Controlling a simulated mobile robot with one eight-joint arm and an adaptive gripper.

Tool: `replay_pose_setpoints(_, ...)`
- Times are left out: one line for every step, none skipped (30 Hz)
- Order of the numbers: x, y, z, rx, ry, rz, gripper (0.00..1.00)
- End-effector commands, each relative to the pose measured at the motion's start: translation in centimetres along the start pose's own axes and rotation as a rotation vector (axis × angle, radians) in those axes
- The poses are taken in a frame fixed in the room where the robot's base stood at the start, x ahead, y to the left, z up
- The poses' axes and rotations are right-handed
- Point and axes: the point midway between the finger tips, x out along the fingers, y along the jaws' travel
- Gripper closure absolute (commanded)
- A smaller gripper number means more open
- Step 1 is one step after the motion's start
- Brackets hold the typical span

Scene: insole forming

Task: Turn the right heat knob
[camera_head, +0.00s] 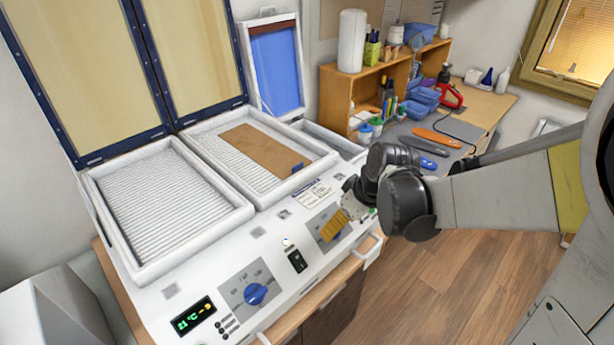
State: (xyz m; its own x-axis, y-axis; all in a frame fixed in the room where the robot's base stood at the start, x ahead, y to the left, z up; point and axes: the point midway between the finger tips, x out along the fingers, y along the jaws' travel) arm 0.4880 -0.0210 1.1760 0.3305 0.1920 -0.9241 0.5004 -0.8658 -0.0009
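The forming machine's white control panel (204,262) carries two heat knobs. The left heat knob (256,293) is blue and in plain view on a grey square plate.
A green-lit display (194,315) and a black switch (297,261) sit on the panel. Behind are two ribbed white beds, the left bed (165,205) empty, the right holding a brown sheet (263,150). Lids stand open. A wooden shelf (345,88) and cluttered workbench stand at the back right.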

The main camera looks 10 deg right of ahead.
Motion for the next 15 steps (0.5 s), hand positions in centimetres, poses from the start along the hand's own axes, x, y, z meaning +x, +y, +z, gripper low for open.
replay_pose_setpoints(0.8,0.0,0.0,-0.001,0.000,0.000,0.37)
replay_pose_setpoints(1.2,0.0,0.0,-0.002,0.000,0.000,0.37)
replay_pose_setpoints(1.5,0.0,0.0,-0.002,0.000,0.000,0.37)
replay_pose_setpoints(1.7,0.0,0.0,-0.001,0.000,0.000,0.37)
replay_pose_setpoints(1.9,0.0,0.0,-0.001,0.000,0.000,0.37)
replay_pose_setpoints(2.1,0.0,0.0,-0.001,0.000,0.000,0.37)
replay_pose_setpoints(2.1,0.0,0.0,-0.001,0.000,0.001,0.37)
replay_pose_setpoints(2.2,0.0,0.0,-0.001,0.000,0.001,0.37)
replay_pose_setpoints(2.2,0.0,0.0,0.000,0.000,0.001,0.37)
replay_pose_setpoints(2.2,0.0,0.0,0.000,0.000,0.001,0.37)
replay_pose_setpoints(2.2,0.0,0.0,0.000,0.000,0.001,0.37)
replay_pose_setpoints(2.2,0.0,0.0,0.000,0.000,0.001,0.37)
replay_pose_setpoints(2.2,0.0,0.0,0.000,0.000,0.001,0.37)
replay_pose_setpoints(2.2,0.0,0.0,0.000,0.000,0.001,0.37)
replay_pose_setpoints(2.2,0.0,0.0,0.000,0.000,0.001,0.39)
